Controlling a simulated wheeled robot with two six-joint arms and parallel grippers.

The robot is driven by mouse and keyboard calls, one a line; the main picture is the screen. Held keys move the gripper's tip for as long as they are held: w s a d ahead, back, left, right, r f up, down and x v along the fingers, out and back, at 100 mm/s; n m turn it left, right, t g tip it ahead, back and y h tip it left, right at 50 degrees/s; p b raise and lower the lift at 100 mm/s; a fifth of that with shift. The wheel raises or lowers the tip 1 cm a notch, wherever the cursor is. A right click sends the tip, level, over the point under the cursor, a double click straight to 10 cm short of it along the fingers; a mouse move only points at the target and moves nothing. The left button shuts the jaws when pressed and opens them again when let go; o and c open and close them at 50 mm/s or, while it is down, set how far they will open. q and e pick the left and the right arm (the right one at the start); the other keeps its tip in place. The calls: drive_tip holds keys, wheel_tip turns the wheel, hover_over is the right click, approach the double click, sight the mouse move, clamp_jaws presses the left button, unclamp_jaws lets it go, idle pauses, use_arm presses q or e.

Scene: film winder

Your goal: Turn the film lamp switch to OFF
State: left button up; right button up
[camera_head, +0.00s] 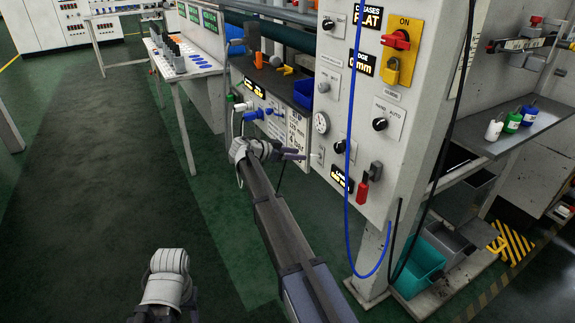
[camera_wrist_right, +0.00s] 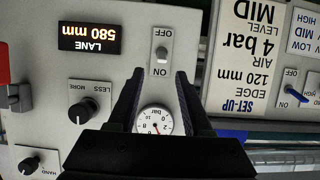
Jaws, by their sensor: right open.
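A small light-coloured toggle switch with OFF and ON labels (camera_wrist_right: 162,53) shows upside down in the right wrist view, just beyond and between the fingertips; which way its lever points is unclear. It carries no readable lamp name. In the head view, a small switch (camera_head: 317,155) on the pale panel lies just right of my right gripper (camera_head: 297,154). My right gripper (camera_wrist_right: 158,80) is open and empty, apart from the panel as far as I can tell. A second OFF/ON switch with a blue lever (camera_wrist_right: 294,94) is to the right. My left arm shows at the bottom left, without visible fingers.
A dial gauge (camera_wrist_right: 155,121) sits partly behind my gripper. A black LESS/MORE knob (camera_wrist_right: 80,115) and a LANE display (camera_wrist_right: 90,38) are nearby. A red handle (camera_head: 362,189), a blue hose (camera_head: 347,180) and a yellow padlock (camera_head: 391,70) are on or before the panel. The left floor is clear.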

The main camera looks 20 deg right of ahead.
sight(311, 155)
drive_tip(key=b+x, duration=0.3)
drive_tip(key=x, duration=0.5)
drive_tip(key=shift+w, duration=0.15)
clamp_jaws()
idle(0.4)
